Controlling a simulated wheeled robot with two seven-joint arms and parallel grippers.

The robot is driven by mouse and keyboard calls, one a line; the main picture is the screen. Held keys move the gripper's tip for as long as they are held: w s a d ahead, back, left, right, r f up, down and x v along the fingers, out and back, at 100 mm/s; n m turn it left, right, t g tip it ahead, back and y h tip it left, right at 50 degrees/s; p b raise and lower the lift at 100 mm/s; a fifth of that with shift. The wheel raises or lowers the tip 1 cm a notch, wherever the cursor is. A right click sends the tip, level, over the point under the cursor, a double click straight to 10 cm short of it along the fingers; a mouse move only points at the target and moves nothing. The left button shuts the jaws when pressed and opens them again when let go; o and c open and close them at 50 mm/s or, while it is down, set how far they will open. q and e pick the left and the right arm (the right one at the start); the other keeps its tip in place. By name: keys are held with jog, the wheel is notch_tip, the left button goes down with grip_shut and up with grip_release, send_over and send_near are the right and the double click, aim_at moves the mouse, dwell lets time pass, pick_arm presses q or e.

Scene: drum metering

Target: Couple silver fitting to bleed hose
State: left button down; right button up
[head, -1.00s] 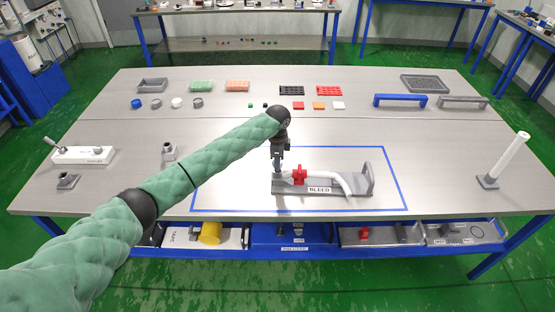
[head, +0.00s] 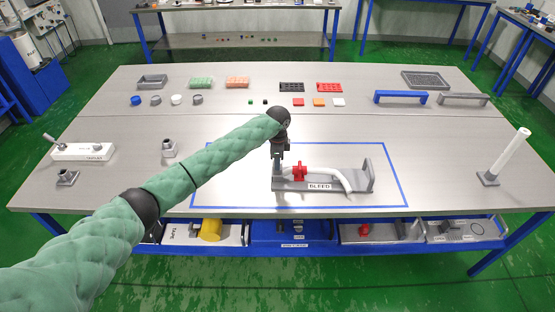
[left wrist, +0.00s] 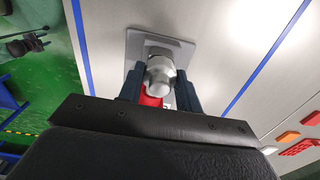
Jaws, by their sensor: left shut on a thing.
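The bleed stand (head: 291,185) is a grey bracket labelled BLEED, inside the blue outline on the table. The white bleed hose (head: 350,181) lies along it and bends down near its right end. A red valve or clamp (head: 299,172) sits on the stand's left half. My left gripper (head: 278,160) points down at the stand's left end. In the left wrist view its fingers (left wrist: 160,86) are shut on the silver fitting (left wrist: 160,70), with red (left wrist: 149,98) just below it. Whether the fitting touches the hose end is hidden. My right gripper is out of view.
Grey sockets stand at the left (head: 169,149) and far left (head: 67,178), near a white labelled block (head: 83,152). A white upright post (head: 507,157) is at the right. Small parts, trays and handles line the back. The table right of the outline is mostly clear.

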pick_arm(q)
jog(key=shift+f, duration=0.2)
jog(key=c, duration=0.9)
grip_release()
